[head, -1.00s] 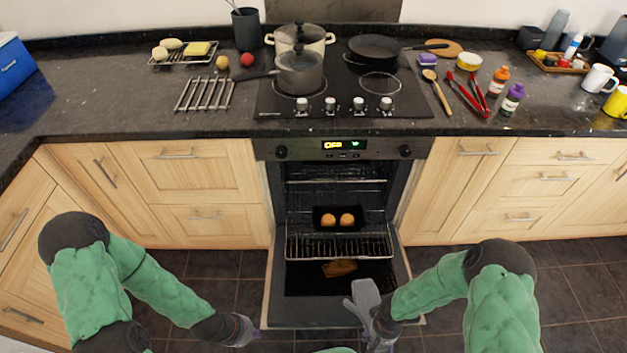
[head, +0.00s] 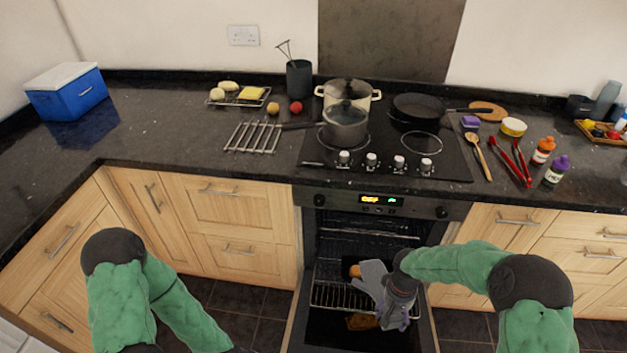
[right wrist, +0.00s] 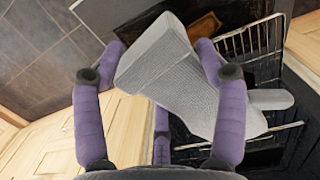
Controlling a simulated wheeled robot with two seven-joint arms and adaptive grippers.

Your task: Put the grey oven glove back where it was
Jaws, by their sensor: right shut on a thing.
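The grey oven glove (head: 371,277) is held in my right gripper (head: 393,318), in front of the open oven.
The oven door (head: 330,332) is open, with a brown piece (head: 361,322) on it. A wire rack (head: 335,297) juts out. The worktop has a cooling rack (head: 255,137), a pot (head: 345,124) on the hob and red tongs (head: 522,165).

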